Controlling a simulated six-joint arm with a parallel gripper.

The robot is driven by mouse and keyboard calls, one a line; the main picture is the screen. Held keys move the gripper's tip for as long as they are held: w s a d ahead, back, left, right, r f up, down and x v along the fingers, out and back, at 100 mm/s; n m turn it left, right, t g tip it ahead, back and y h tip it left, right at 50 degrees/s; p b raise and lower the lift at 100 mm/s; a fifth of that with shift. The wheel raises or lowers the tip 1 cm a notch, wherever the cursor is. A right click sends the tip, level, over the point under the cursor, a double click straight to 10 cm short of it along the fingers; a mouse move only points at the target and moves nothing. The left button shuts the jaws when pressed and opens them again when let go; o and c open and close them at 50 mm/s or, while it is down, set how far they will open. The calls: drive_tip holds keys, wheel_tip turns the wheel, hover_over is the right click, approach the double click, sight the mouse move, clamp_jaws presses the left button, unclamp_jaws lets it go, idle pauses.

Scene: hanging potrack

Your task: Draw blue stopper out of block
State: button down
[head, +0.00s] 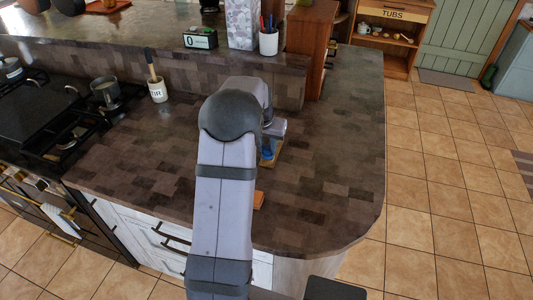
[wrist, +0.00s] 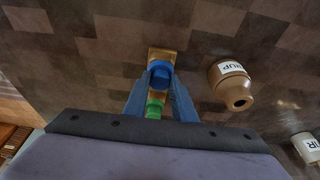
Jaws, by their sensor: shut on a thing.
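The blue stopper (wrist: 160,73) is between the fingertips of my gripper (wrist: 159,82) in the wrist view. My gripper is shut on it. The wooden block (wrist: 162,53) lies under the stopper on the counter, and its far end shows beyond the stopper. A green piece (wrist: 154,108) shows at the near end of the block, between my fingers. I cannot tell how deep the blue stopper sits in the block. In the head view my arm hides much of this; a bit of blue (head: 268,150) and the block's edge (head: 274,158) show right of it.
A tan jar with a label ending "RUP" (wrist: 232,86) stands close right of the block in the wrist view. A pot marked "TIR" (head: 158,94) holds a utensil near the stove (head: 50,115). The counter's right side is clear.

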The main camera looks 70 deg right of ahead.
drive_tip(key=shift+r+p, duration=0.4)
drive_tip(key=shift+r, duration=0.1)
idle(0.4)
drive_tip(key=shift+r+p, duration=1)
drive_tip(key=shift+r, duration=0.35)
drive_tip(key=shift+w, duration=0.1)
